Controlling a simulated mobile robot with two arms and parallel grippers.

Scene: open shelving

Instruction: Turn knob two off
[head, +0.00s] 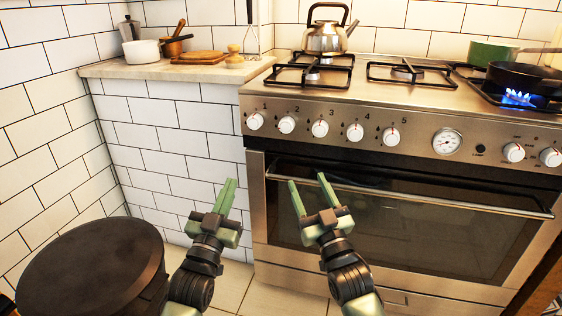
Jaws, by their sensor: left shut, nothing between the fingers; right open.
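Knob two (287,125) is a white knob on the steel front panel of the stove, second from the left, with the number 2 printed above and to its right. Its exact pointer angle is too small to tell. My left gripper (227,184) is shut and empty, in front of the tiled counter wall, below and left of the knob. My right gripper (307,180) is open and empty, in front of the oven door, below and slightly right of the knob. Neither gripper touches a knob.
Knob one (254,121) and knob three (320,129) flank it closely. The oven handle (420,194) sticks out below the panel. A blue flame (517,97) burns under a black pan (525,76) at right. A dark round-topped object (90,265) stands at lower left.

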